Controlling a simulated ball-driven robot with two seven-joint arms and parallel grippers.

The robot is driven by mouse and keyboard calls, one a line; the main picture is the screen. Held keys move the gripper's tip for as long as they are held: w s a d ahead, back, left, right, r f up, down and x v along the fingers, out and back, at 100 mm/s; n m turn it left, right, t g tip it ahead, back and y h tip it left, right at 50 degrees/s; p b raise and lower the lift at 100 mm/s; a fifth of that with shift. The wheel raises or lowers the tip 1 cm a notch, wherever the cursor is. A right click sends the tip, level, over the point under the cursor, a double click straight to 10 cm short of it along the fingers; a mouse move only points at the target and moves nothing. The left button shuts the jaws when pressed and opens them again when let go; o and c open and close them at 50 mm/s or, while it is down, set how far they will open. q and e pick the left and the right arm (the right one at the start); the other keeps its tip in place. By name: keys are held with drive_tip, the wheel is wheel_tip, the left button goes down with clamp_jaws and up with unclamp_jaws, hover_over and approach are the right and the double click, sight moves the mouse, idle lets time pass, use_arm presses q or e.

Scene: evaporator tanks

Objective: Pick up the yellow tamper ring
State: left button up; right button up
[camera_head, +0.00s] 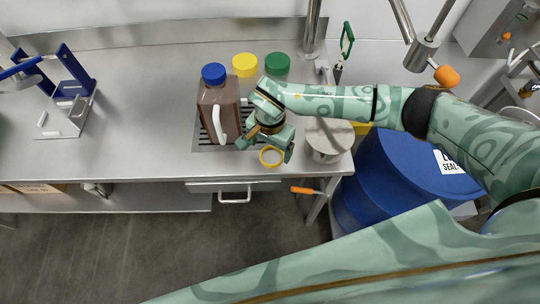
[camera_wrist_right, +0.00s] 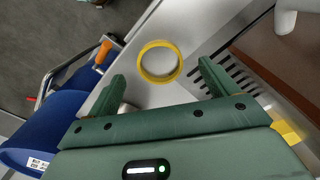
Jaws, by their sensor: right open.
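The yellow tamper ring (camera_head: 271,164) lies on the steel counter near its front edge, in front of the drain grate. In the right wrist view the ring (camera_wrist_right: 143,67) shows as an open yellow hoop on the bare metal. My right gripper (camera_head: 266,148) is open above and just behind the ring. In the wrist view the ring appears between and just beyond the two green fingertips (camera_wrist_right: 161,70), with clear space on both sides and no contact visible. My left gripper is out of view.
A brown jug (camera_head: 216,104) with a blue cap stands on the grate left of my gripper. Yellow-lidded and green-lidded containers (camera_head: 245,65) (camera_head: 277,66) stand behind. A round metal pot (camera_head: 328,140) is close on the right. A blue drum (camera_head: 385,180) stands beside the counter.

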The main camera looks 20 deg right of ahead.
sight(272, 157)
drive_tip(key=f, duration=0.3)
drive_tip(key=shift+w+d+f+b, duration=0.15)
drive_tip(key=shift+d+f+b, duration=0.15)
drive_tip(key=shift+b, duration=0.1)
drive_tip(key=shift+a+r, duration=0.1)
drive_tip(key=shift+r, duration=0.05)
drive_tip(key=c, duration=1.1)
drive_tip(key=shift+o, duration=0.2)
